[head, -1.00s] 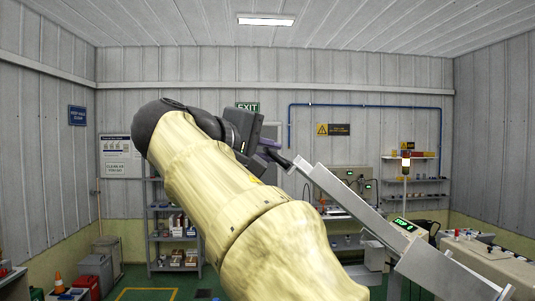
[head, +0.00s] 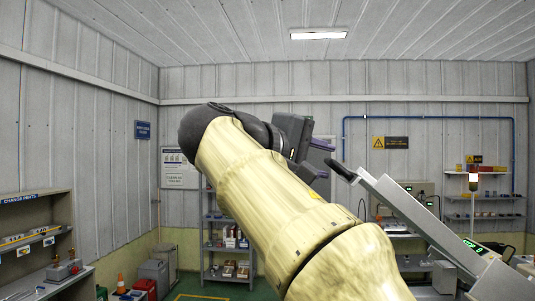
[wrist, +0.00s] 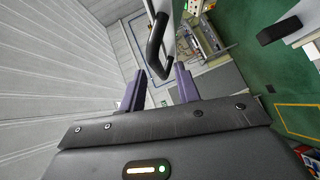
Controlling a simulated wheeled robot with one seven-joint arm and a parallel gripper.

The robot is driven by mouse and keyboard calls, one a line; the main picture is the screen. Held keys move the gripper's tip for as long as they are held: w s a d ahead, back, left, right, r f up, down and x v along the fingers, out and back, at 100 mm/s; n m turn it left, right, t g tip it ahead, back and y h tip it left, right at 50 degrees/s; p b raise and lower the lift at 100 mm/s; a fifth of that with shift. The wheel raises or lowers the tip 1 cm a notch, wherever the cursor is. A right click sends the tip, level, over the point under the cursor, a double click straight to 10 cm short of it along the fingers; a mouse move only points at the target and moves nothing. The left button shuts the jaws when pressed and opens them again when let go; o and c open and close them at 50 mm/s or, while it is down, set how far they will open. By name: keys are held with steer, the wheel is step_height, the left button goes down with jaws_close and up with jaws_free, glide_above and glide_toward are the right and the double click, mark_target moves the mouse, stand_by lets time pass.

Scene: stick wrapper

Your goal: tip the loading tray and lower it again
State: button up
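The loading tray (head: 405,210) is a long grey metal channel, steeply tilted, with its raised end toward my gripper. A black handle (head: 342,170) sticks out from that raised end. The handle also shows as a dark bent bar in the wrist view (wrist: 155,48), just beyond my fingers. My gripper (head: 325,158) has two purple fingers spread apart, with nothing between them. In the head view a small gap shows between the fingertips and the handle. In the wrist view the open fingers (wrist: 160,82) point toward the handle. The tray's lower end is cut off by the picture edge.
A machine with a green display (head: 474,245) stands by the tray at the right. A storage rack (head: 228,240) stands against the back wall, and a change-parts shelf (head: 38,215) is at the left. Green floor shows near the bins (head: 155,272).

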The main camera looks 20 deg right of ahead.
steer(key=v, duration=1.4)
steer(key=shift+b, duration=0.4)
steer(key=shift+s+a+r, duration=0.1)
steer(key=shift+r, duration=0.1)
stand_by(0.5)
step_height(320, 180, up, 10)
steer(key=p, duration=1)
